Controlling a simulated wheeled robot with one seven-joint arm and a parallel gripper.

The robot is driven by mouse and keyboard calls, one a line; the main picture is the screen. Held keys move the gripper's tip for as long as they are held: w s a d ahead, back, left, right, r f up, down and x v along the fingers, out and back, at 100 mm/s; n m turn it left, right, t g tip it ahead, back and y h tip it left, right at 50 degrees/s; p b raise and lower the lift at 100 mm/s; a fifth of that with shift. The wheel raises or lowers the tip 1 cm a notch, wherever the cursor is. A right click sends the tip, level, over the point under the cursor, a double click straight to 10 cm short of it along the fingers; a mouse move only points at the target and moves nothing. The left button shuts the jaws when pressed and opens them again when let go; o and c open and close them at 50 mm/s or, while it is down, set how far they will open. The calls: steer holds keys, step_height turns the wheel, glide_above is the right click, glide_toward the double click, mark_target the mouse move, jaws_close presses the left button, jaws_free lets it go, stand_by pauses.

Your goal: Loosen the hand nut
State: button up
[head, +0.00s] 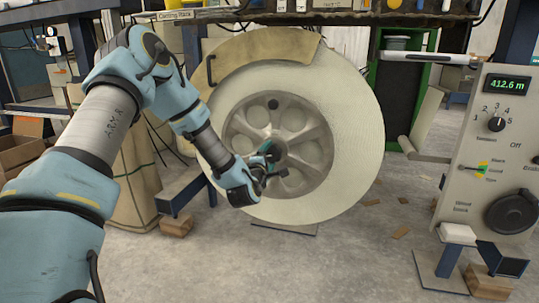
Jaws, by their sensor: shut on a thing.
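A large pale roll (345,130) stands upright with a grey spoked hub (308,130) facing me. My wrist and fingers hide the nut's left and lower parts. How far it has turned cannot be seen.
A grey control panel (510,140) with dials and a green readout stands at the right. A tan curved cover (265,52) lies over the roll's top. Blue steel supports (182,190) and wood blocks (176,226) stand low at left. The floor in front is mostly clear.

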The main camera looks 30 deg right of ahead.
steer(key=shift+n+p, duration=0.3)
steer(key=shift+n, duration=0.9)
steer(key=o, duration=1.2)
steer(key=shift+a, duration=0.1)
steer(key=p+v, duration=0.2)
steer(key=v, duration=0.8)
steer(key=shift+s+a+f+p, duration=0.1)
steer(key=shift+s+a+p, duration=0.1)
steer(key=shift+s+p, duration=0.15)
